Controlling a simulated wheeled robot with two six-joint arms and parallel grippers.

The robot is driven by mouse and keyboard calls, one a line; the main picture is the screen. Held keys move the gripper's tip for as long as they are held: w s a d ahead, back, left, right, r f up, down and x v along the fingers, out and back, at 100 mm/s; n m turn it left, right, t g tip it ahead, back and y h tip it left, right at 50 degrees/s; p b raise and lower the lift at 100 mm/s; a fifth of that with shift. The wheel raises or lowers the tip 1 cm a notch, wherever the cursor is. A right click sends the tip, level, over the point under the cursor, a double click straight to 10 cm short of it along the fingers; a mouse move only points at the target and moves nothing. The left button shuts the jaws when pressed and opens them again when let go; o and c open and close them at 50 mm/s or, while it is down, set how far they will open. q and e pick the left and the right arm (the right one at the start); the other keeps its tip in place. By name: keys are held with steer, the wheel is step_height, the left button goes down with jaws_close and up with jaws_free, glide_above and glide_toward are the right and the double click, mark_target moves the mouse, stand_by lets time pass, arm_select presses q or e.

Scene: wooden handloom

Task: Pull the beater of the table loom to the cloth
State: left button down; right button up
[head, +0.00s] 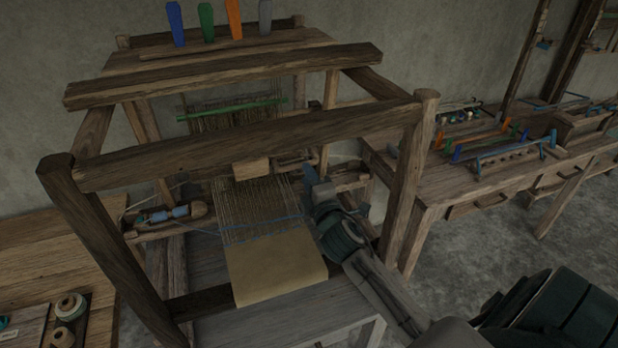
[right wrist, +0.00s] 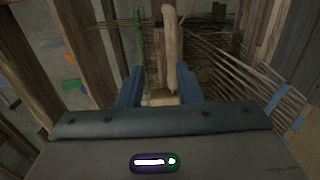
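The table loom (head: 240,145) fills the left and middle of the head view. Its beater (head: 252,169) appears as a pale wooden block and bar behind the front top beam, partly hidden by it. The tan cloth (head: 275,268) lies at the front, with a gap of bare warp threads between it and the beater. My right gripper (head: 310,182) is beside the warp at the beater's right end. In the right wrist view, its blue fingers (right wrist: 159,88) stand apart, with a rounded wooden bar (right wrist: 170,45) running between and beyond them. My left gripper is out of view.
A shuttle with blue thread (head: 168,214) rests left of the warp. The loom's front top beam (head: 250,148) and right post (head: 408,170) stand close to my right arm. A side table (head: 480,180) with coloured tools is at right. Thread spools (head: 68,308) lie at lower left.

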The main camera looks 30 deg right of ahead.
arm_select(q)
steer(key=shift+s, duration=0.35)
arm_select(e)
jaws_close()
stand_by(0.8)
jaws_free()
steer(key=shift+s, duration=0.1)
